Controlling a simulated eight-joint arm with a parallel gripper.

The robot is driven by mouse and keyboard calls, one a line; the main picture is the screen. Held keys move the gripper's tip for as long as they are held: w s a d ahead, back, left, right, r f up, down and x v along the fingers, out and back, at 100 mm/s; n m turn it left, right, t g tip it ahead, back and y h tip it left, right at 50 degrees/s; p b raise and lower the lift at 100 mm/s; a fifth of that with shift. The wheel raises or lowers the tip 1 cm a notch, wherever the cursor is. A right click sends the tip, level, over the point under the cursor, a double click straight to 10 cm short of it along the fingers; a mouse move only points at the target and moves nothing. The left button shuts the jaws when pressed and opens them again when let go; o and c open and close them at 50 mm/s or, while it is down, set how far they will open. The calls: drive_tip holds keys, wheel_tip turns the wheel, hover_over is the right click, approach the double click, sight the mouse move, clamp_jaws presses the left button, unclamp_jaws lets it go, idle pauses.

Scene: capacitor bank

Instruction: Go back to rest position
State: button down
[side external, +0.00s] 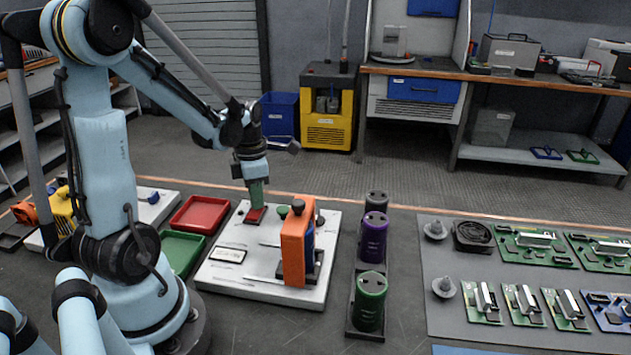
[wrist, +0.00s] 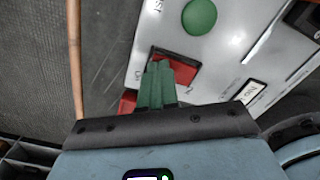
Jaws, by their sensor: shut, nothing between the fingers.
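My gripper (side external: 257,206) has green fingers and points down over the left rear part of the white panel (side external: 215,274). Its fingers are closed together with nothing between them. The tips are at or just above a red square (side external: 255,216) on the panel; I cannot tell whether they touch it. In the wrist view the shut fingers (wrist: 157,68) cover part of the red square (wrist: 185,71). A green round knob (wrist: 199,16) is beyond them.
An orange upright block (side external: 296,256) stands on the panel, right of my gripper. Green (side external: 370,302) and purple (side external: 373,236) cylinders stand farther right. Red (side external: 202,213) and green (side external: 182,252) trays lie left. A grey mat (side external: 450,330) carries several circuit boards.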

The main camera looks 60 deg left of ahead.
wheel_tip(320, 180, up, 8)
drive_tip(key=shift+r, duration=0.25)
idle(1.8)
